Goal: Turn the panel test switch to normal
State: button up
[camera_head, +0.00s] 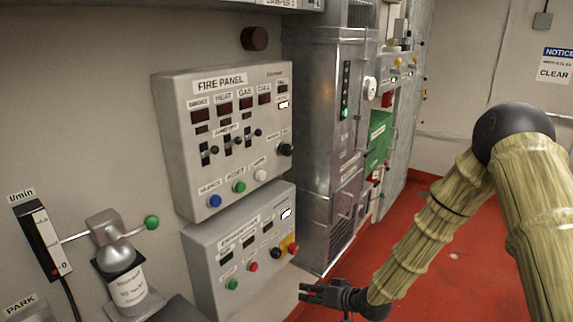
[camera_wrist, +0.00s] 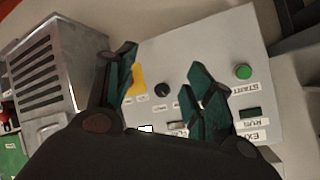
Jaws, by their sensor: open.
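The grey fire panel (camera_head: 171,95) is on the wall in the head view. A black rotary knob (camera_head: 285,150) sits at its lower right, with small labels above it that I cannot read. I cannot tell for sure that this knob is the panel test switch. My gripper (camera_head: 303,293) is low, below and right of the panels, apart from them. In the wrist view its two dark green fingers are spread and empty (camera_wrist: 165,65). That view faces the lower grey panel (camera_wrist: 205,45), seen turned over, with a black knob (camera_wrist: 162,90) between the fingers.
The lower panel (camera_head: 205,262) has a green button (camera_head: 232,284), a red button (camera_head: 253,267) and a red knob on yellow (camera_head: 292,248). A metal cabinet (camera_head: 312,110) stands right of the panels. A flowmeter (camera_head: 42,240) and bottle are at left. Red floor (camera_head: 450,255) is open.

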jog(key=w+r+n+t+y, duration=0.2)
jog(key=w+r+y, duration=0.1)
jog(key=w+r, duration=0.9)
jog(key=n+y+p, duration=0.2)
jog(key=n+y, duration=0.1)
jog(key=n, duration=0.1)
send_near(290, 150)
jog(key=p+x, duration=0.3)
jog(key=x, duration=0.8)
jog(key=shift+w+f+p, duration=0.1)
jog(key=shift+p, duration=0.25)
jog(key=c, duration=1)
